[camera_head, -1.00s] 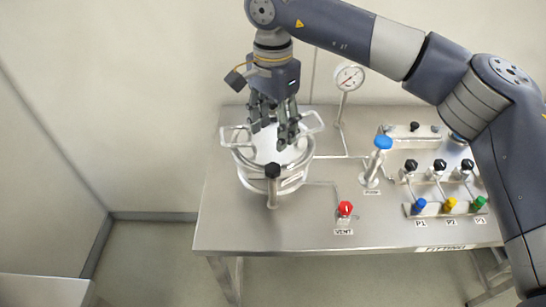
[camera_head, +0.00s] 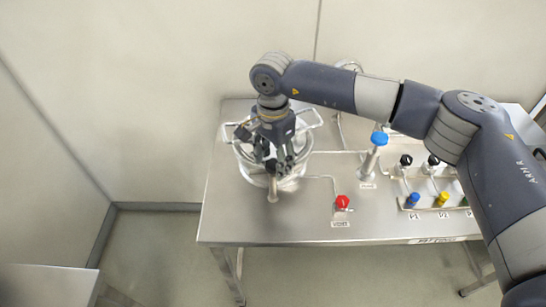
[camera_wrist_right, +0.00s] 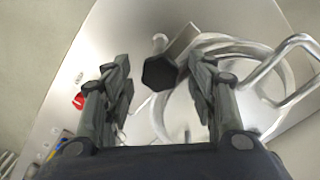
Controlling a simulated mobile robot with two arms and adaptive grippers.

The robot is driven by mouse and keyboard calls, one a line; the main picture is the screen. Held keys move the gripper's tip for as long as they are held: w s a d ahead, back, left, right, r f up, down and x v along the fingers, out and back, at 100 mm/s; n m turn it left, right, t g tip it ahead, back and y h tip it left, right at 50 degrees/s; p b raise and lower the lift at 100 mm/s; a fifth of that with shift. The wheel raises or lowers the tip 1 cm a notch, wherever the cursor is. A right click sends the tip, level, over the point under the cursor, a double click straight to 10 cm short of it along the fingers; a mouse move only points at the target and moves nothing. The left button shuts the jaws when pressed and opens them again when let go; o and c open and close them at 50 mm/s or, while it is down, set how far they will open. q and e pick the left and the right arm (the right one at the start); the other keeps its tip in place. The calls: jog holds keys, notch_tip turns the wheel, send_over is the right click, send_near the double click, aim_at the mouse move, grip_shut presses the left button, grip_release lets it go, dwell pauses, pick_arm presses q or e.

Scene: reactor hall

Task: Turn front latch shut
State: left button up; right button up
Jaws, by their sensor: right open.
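The front latch (camera_head: 272,188) is a pale metal arm with a black knob (camera_wrist_right: 160,73), at the front rim of the round metal vessel (camera_head: 292,184). In the head view it points toward the table's front edge. My right gripper (camera_head: 277,160) is open above the vessel's front, its fingers pointing down. In the right wrist view the black knob shows between the two spread fingers (camera_wrist_right: 161,68), with a gap on both sides. Whether the fingertips reach down to the knob's height I cannot tell. My left gripper is not in view.
The vessel has loop handles (camera_wrist_right: 290,60) at its sides. A red vent knob (camera_head: 342,202) and a blue-topped valve (camera_head: 378,140) stand to the right. Blue and yellow knobs (camera_head: 443,199) sit farther right. The table front left of the vent is clear.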

jog(key=c, duration=1)
jog(key=shift+c, duration=0.2)
jog(key=shift+f+m+b, duration=0.15)
jog(key=shift+m+b, duration=0.15)
jog(key=shift+b, duration=0.3)
jog(key=m+b, duration=0.8)
jog(key=b, duration=0.1)
jog(key=shift+f+b, duration=0.1)
jog(key=shift+b, duration=0.25)
jog(key=m+b, duration=0.3)
jog(key=m, duration=0.1)
jog(key=shift+m, duration=0.3)
jog(key=m, duration=0.1)
jog(key=m+b, duration=0.1)
jog(key=m, duration=0.1)
jog(key=m+b, duration=0.1)
jog(key=shift+r+m, duration=0.25)
jog(key=shift+m, duration=0.05)
jog(key=shift+b, duration=0.3)
